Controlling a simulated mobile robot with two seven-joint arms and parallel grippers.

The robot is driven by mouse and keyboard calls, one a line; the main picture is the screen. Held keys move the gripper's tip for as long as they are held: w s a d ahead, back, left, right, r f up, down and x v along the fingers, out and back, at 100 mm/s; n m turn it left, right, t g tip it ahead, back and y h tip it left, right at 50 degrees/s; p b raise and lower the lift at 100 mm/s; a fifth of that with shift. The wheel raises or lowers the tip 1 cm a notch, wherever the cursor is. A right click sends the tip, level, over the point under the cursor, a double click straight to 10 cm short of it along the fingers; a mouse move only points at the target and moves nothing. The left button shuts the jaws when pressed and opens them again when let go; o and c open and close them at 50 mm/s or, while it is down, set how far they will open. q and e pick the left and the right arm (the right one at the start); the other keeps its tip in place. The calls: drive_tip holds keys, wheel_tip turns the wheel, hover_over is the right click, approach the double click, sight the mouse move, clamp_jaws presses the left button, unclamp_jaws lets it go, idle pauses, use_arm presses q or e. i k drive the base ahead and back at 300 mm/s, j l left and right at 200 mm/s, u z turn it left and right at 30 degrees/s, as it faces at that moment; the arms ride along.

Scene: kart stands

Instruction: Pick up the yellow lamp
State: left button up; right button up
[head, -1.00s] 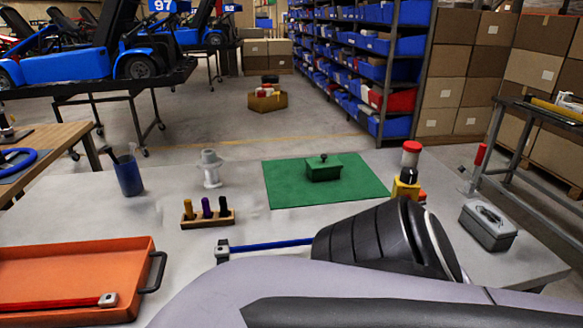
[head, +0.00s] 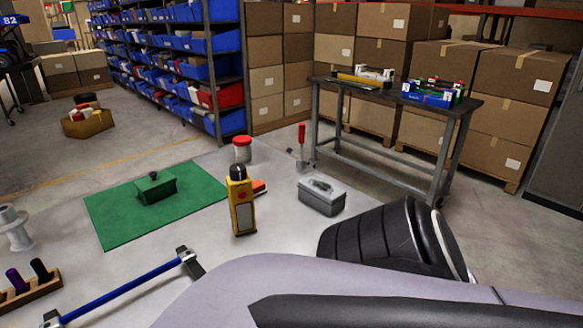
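The yellow lamp (head: 241,205) stands upright on the light table, a little left of the middle of the head view. It has a yellow body with a dark panel on its front and a black top. An orange-red thing (head: 259,187) lies just behind it on the right, partly hidden by it. One of my arms crosses the lower right of the view, in front of the table and apart from the lamp. Neither gripper shows.
A grey metal box (head: 322,196) is right of the lamp. A red-lidded jar (head: 242,149) stands behind it. A green mat (head: 110,215) bearing a green box (head: 155,188) lies left. A blue bar clamp (head: 125,287) lies in front. A dark workbench (head: 395,97) stands behind.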

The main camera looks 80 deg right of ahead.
sight(242, 211)
drive_tip(key=z, duration=2)
drive_tip(key=l+u, duration=0.15)
drive_tip(key=l, duration=0.45)
drive_tip(key=k+l+u, duration=0.15)
drive_tip(key=l, duration=0.5)
